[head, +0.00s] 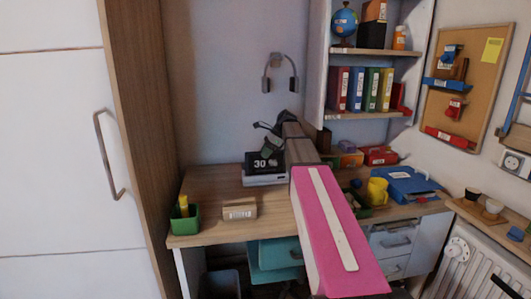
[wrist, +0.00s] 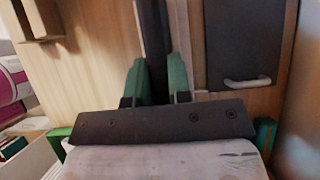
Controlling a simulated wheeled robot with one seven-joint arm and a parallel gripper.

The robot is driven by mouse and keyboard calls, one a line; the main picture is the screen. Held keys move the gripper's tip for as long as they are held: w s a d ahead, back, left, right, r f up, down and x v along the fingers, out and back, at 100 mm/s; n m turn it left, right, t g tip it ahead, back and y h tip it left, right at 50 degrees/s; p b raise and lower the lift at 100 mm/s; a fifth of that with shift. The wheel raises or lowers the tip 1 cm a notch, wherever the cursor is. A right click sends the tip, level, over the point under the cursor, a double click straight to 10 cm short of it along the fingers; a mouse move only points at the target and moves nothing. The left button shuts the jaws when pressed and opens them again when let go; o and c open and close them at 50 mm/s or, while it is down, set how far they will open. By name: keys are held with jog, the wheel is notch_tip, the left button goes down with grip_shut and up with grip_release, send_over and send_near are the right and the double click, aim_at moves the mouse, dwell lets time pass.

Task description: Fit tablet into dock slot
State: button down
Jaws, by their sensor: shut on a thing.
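My gripper (wrist: 156,78) has two green fingers closed on a thin dark slab, seen edge-on, which appears to be the tablet (wrist: 153,38). The tablet extends forward from the fingers over wood. In the head view my gripper (head: 271,146) is small and partly hidden by my arm, above the back of the desk beside the flip clock. A light wooden block (head: 240,209) with a pale label stands near the desk's front edge and may be the dock. A wooden piece (wrist: 38,20) at upper left of the wrist view may be part of it; its slot is unclear.
The black flip clock (head: 264,163) sits on a grey base. A green pen cup (head: 185,218) stands at the left corner. A yellow mug (head: 377,190) and blue folder (head: 408,184) are at right. A dark panel with a metal handle (wrist: 247,82) is right of the fingers.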

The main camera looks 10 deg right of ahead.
jog(key=c, duration=1)
grip_release()
jog(key=shift+f, duration=0.1)
jog(key=shift+o, duration=0.2)
jog(key=v, duration=0.9)
jog(key=shift+d, duration=0.1)
jog(key=shift+v, duration=0.85)
jog(key=shift+s, duration=0.1)
